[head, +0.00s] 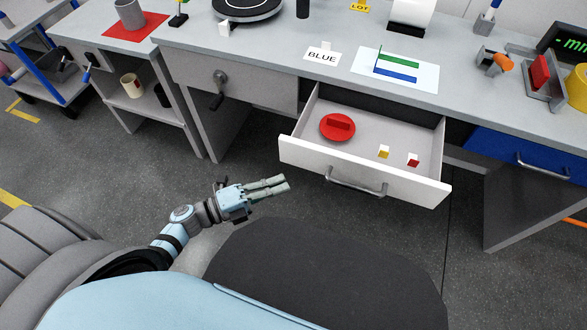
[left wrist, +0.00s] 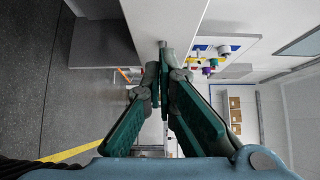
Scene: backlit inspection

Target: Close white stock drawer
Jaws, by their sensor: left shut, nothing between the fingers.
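The white stock drawer (head: 310,158) is pulled open under the workbench in the head view. Its front carries a grey bar handle (head: 355,187). Inside lie a red round dish (head: 327,128) with a red block on it, a small yellow-and-white block (head: 384,152) and a small red-and-white block (head: 413,160). My left gripper (head: 284,184) is shut and empty, just left of and below the drawer's left front corner in the picture, apart from the handle. In the left wrist view its fingers (left wrist: 163,68) converge with nothing between them. My right gripper is not in view.
The grey workbench top (head: 280,55) holds a BLUE card (head: 322,56) and a sheet with green and blue bars (head: 400,70). A blue drawer (head: 510,152) sits right of the white one. A crank handle (head: 217,88) sticks out at left. Floor before the drawer is clear.

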